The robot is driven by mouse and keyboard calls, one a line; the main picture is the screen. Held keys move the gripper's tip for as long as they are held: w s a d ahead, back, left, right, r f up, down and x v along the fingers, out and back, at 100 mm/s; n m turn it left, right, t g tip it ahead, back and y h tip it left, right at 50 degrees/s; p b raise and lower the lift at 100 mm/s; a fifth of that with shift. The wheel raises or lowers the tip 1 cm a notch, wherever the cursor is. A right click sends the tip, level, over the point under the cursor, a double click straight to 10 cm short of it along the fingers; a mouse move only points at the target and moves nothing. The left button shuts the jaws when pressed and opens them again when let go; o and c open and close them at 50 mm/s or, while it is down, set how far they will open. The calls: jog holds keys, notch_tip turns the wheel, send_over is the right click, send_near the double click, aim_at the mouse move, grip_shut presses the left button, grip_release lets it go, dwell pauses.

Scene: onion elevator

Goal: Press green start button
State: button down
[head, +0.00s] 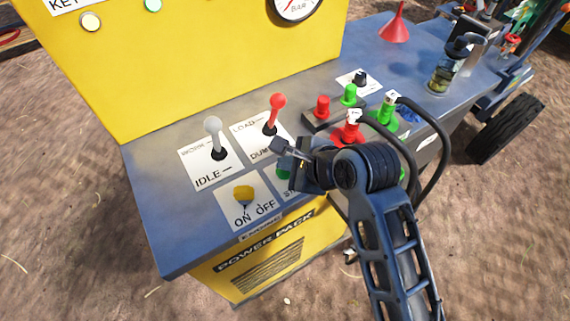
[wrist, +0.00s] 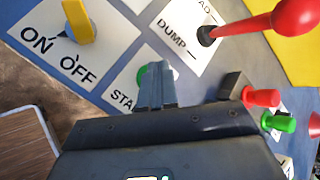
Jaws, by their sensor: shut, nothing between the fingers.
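The green start button (head: 283,173) sits on a white plate on the blue-grey panel, mostly hidden behind my gripper in the head view. In the wrist view the green button (wrist: 146,74) shows behind my fingertips, on the plate with the letters "STA". My gripper (head: 283,147) is shut and empty, with its fingers close together. In the wrist view the fingertips (wrist: 157,72) overlap the button. I cannot tell whether they touch it.
The yellow ON/OFF knob (head: 243,194) is left of the button. The red-knobbed load/dump lever (head: 277,102) and the grey-knobbed work/idle lever (head: 212,126) stand behind it. Red (head: 347,130) and green (head: 385,114) hose couplings with black hoses are at the right.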

jog(key=shift+r+p, duration=0.75)
notch_tip(320, 180, up, 2)
jog(key=shift+r+p, duration=0.25)
jog(key=shift+p, duration=0.7)
jog(key=shift+r, duration=1.25)
